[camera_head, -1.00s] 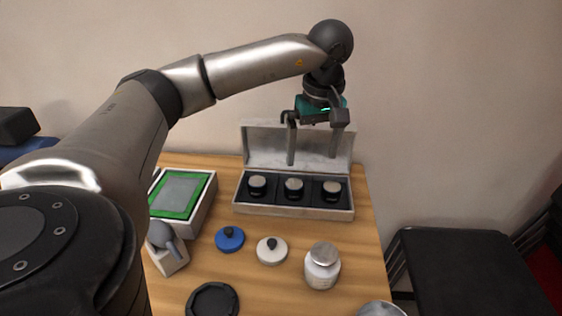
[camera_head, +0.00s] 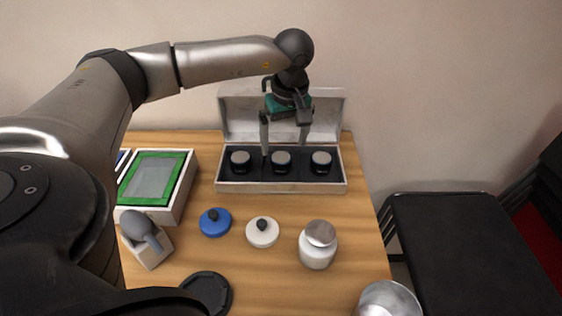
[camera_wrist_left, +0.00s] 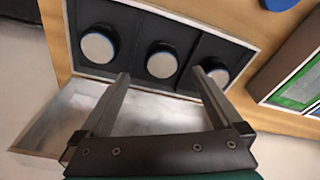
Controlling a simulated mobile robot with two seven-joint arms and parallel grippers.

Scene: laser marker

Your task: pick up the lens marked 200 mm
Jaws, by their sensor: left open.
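Three short dark cylindrical lenses with pale tops sit in separate compartments of an open case (camera_head: 281,188): left lens (camera_head: 240,160), middle lens (camera_head: 281,160), right lens (camera_head: 321,161). No marking is readable, so I cannot tell which is the 200 mm one. My left gripper (camera_head: 284,150) is open and empty, pointing down just above and behind the middle lens. In the left wrist view, the middle lens (camera_wrist_left: 162,62) shows between the fingertips of my left gripper (camera_wrist_left: 160,73), apart from them. My right gripper is not in view.
The raised case lid (camera_head: 235,115) stands behind the gripper. In front lie a blue knobbed lid (camera_head: 215,225), a white knobbed lid (camera_head: 262,235) and a white jar (camera_head: 317,250). A green-framed box (camera_head: 180,200) is at left. Bare wood lies right of the case.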

